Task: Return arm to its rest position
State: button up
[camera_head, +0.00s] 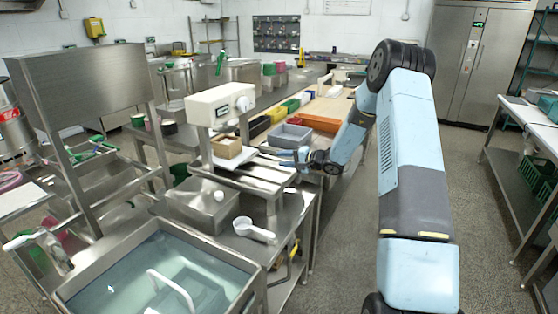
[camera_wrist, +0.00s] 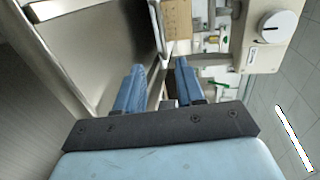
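My blue arm comes down from the upper right in the head view and bends back to the left. My gripper (camera_head: 298,157) is beside the cream-coloured machine (camera_head: 220,104), over the metal bench. In the wrist view my gripper (camera_wrist: 158,72) has its two blue fingers apart, with nothing seen between them. The cream machine with its round knob (camera_wrist: 280,26) shows at the upper right there. A tan block (camera_head: 227,147) sits under the machine's head and also shows in the wrist view (camera_wrist: 178,19).
A metal sink with water (camera_head: 160,275) is at the front left, with a white scoop (camera_head: 254,230) beside it. Grey bins (camera_head: 289,135) and an orange tray (camera_head: 314,122) stand behind the gripper. Open floor (camera_head: 345,235) lies right of the bench.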

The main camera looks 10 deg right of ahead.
jog(key=shift+r, duration=0.1)
jog(key=s+a+r+n+g+h, duration=0.1)
jog(key=s+a+r+n+g, duration=0.25)
jog(key=s+r, duration=0.65)
jog(key=s+a+r+n+g+h, duration=0.2)
jog(key=s+a+r+n+g, duration=0.15)
jog(key=s+r, duration=0.7)
jog(key=s+d+r+t+h, duration=0.1)
jog(key=s+d+r+h, duration=0.1)
jog(key=s, duration=0.8)
jog(key=s+d+r+t+h, duration=0.1)
jog(key=s+d+h, duration=0.3)
jog(key=s, duration=0.7)
jog(key=s+d+r+t+h, duration=0.1)
jog(key=s+d+r+h, duration=0.2)
jog(key=s, duration=0.7)
jog(key=shift+s+d+n, duration=0.15)
jog(key=shift+d+n, duration=0.25)
jog(key=shift+d, duration=0.1)
jog(key=shift+r, duration=0.1)
